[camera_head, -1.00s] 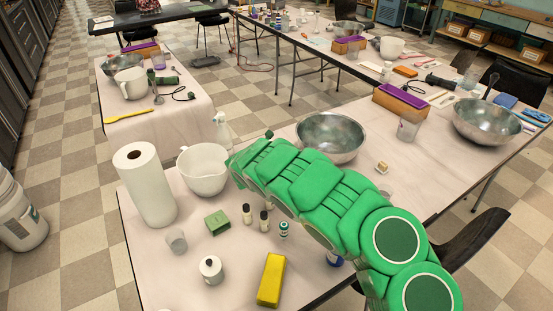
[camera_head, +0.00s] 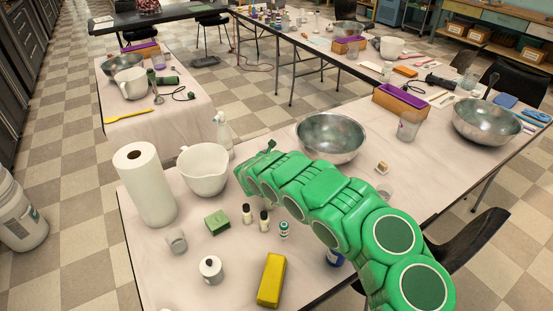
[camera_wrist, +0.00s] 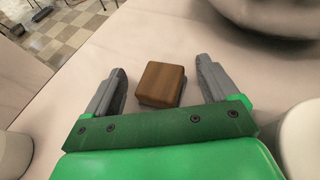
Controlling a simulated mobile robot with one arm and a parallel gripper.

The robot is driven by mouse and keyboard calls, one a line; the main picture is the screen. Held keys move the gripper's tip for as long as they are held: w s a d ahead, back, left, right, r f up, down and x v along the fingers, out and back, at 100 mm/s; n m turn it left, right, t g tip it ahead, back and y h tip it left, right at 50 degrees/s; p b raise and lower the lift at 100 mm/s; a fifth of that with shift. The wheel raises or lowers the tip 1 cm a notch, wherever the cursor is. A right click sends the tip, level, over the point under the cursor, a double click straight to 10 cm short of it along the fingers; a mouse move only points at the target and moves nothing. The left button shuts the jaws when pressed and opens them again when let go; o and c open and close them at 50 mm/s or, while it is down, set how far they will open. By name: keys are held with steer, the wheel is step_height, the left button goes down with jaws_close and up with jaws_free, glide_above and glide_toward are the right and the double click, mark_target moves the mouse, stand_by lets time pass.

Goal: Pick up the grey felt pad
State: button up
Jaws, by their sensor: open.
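In the wrist view, a small brown block (camera_wrist: 162,83) with a wood-like top and a darker lower side lies on the pale tabletop. My gripper (camera_wrist: 161,66) is open, with one grey finger on each side of this block and a visible gap to both. Nothing is held. In the head view my green arm reaches over the near table, and its jaws and the block between them cannot be made out there.
The near table (camera_head: 215,288) holds a steel bowl (camera_head: 330,138), a white pitcher (camera_head: 203,170), a spray bottle (camera_head: 222,133), a paper towel roll (camera_head: 146,185), a green sponge (camera_head: 217,223) and a yellow block (camera_head: 271,280). A small brown-topped block (camera_head: 382,168) lies right of the arm.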

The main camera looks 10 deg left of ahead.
steer(key=shift+w+f, duration=0.15)
steer(key=shift+w, duration=0.05)
steer(key=shift+c, duration=0.5)
steer(key=c, duration=0.9)
steer(key=shift+c, duration=0.2)
